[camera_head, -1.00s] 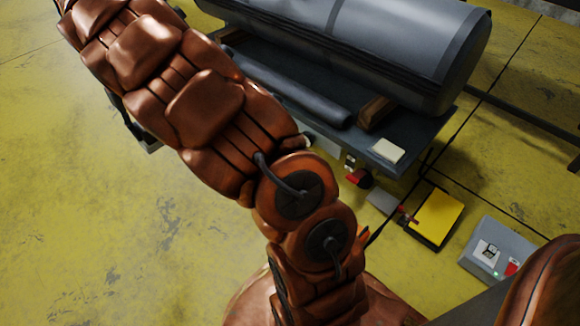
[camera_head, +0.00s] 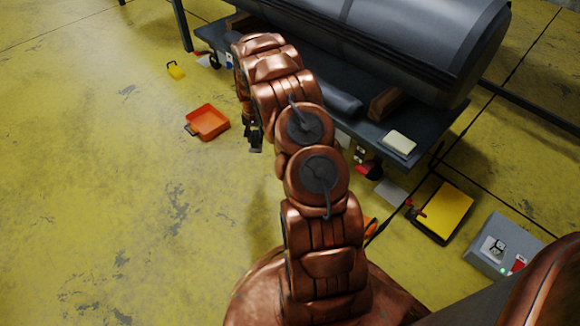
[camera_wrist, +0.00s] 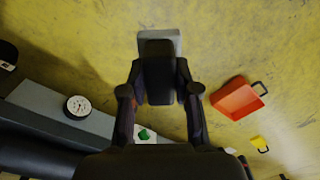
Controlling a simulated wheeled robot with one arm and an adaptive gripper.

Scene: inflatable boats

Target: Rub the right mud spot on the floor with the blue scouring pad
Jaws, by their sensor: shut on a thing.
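In the head view my gripper (camera_head: 255,142) hangs above the floor, left of the cart, and the pad is not clear there. The yellow floor (camera_head: 95,190) has several dark scuffs and worn patches. I cannot tell which, if any, is the right mud spot. My arm hides part of the floor.
An orange tray (camera_head: 208,122) lies left of my gripper, with a small yellow handled thing (camera_head: 177,71) farther back. The dark cart (camera_head: 425,128) carries a large grey roll and a cream block (camera_head: 398,143). A yellow-topped case (camera_head: 444,210) and grey box (camera_head: 497,245) stand right. Left floor is open.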

